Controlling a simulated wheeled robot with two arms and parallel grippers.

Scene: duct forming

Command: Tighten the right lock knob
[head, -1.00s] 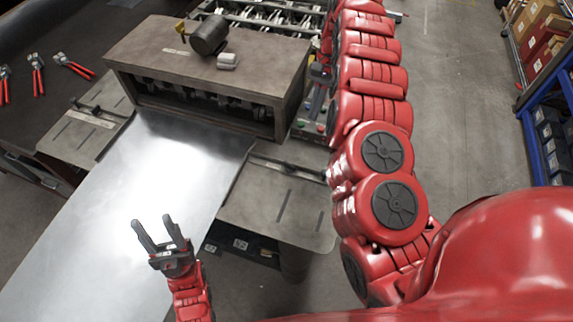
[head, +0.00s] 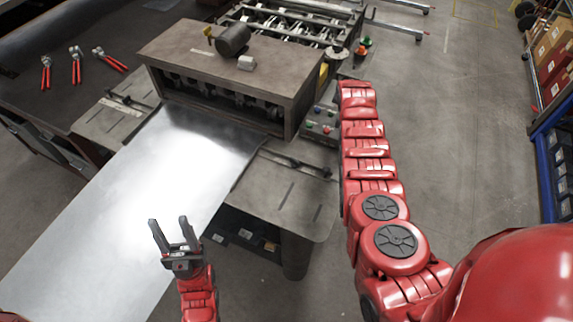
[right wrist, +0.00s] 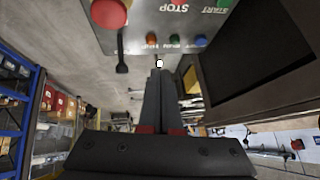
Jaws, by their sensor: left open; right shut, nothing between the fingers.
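The right side table (head: 285,205) carries a dark guide bar (head: 295,162) with small dark fittings near its outer end; I cannot clearly tell which one is the right lock knob. My left gripper (head: 172,232) is open and empty above the metal sheet (head: 120,215). My right arm reaches forward on the right in the head view, and its gripper is hidden there. In the right wrist view my right gripper (right wrist: 160,72) is shut and empty, its fingertips pointing at the lower edge of a control panel (right wrist: 150,22). A black lever-like part (right wrist: 122,62) hangs left of the fingertips.
The bending machine (head: 235,65) stands behind the sheet, with a dark cylinder (head: 232,40) on top. The panel has a red button (right wrist: 108,12) and smaller coloured ones. Red-handled pliers (head: 76,65) lie on the left table. Blue shelving (head: 550,150) stands far right; floor between is clear.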

